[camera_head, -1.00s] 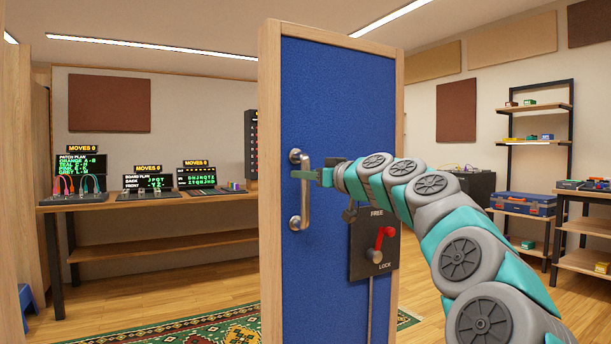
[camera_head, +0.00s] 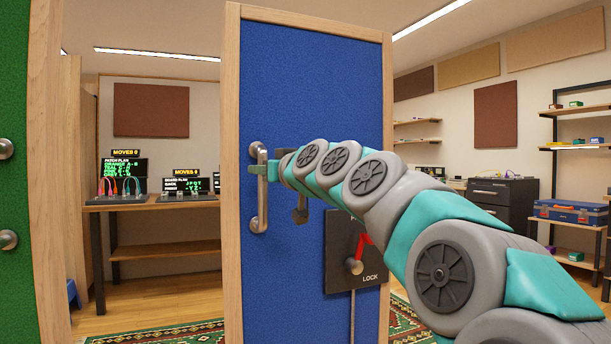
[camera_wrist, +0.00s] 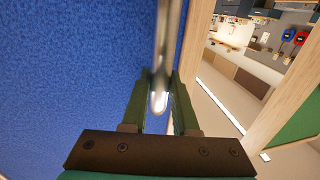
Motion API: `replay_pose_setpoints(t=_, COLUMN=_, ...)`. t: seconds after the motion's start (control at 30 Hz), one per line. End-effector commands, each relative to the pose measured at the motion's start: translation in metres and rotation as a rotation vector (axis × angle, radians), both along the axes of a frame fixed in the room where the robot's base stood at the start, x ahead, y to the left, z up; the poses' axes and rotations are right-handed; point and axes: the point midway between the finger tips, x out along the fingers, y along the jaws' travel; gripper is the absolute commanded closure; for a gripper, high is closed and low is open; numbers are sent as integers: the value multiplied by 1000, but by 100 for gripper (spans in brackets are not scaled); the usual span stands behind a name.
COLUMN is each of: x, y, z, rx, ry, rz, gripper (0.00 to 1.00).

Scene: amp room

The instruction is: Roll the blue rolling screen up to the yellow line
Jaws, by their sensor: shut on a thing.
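The blue rolling screen (camera_head: 305,80), a blue panel in a wooden frame, stands upright in the middle of the head view. Its vertical steel handle (camera_head: 262,205) is near the left edge. My gripper (camera_head: 268,167) is shut on this handle. In the wrist view, my fingers (camera_wrist: 162,95) stand on either side of the handle (camera_wrist: 168,45). A black lock plate (camera_head: 340,265) with a red lever (camera_head: 361,250) sits right of the handle. The lever points up, away from LOCK; my arm hides the plate's top. I see no yellow line.
A green panel in a wooden frame (camera_head: 20,110) stands close at the left. Behind is a wooden desk (camera_head: 165,202) with small displays. A patterned green rug (camera_head: 170,332) lies on the floor. Shelves and a black cabinet (camera_head: 500,205) stand at the right.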

Motion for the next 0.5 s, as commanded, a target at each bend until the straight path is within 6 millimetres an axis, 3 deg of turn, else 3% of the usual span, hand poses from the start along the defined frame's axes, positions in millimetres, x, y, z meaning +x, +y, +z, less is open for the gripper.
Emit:
replay_pose_setpoints(t=0.03, x=-6, y=19, z=-2, rx=-7, ry=5, rz=6, gripper=100)
replay_pose_setpoints(t=0.2, x=-21, y=64, z=1, rx=-7, ry=2, rz=4, gripper=100)
replay_pose_setpoints(t=0.5, x=-35, y=110, z=0, rx=-4, ry=3, rz=0, gripper=100)
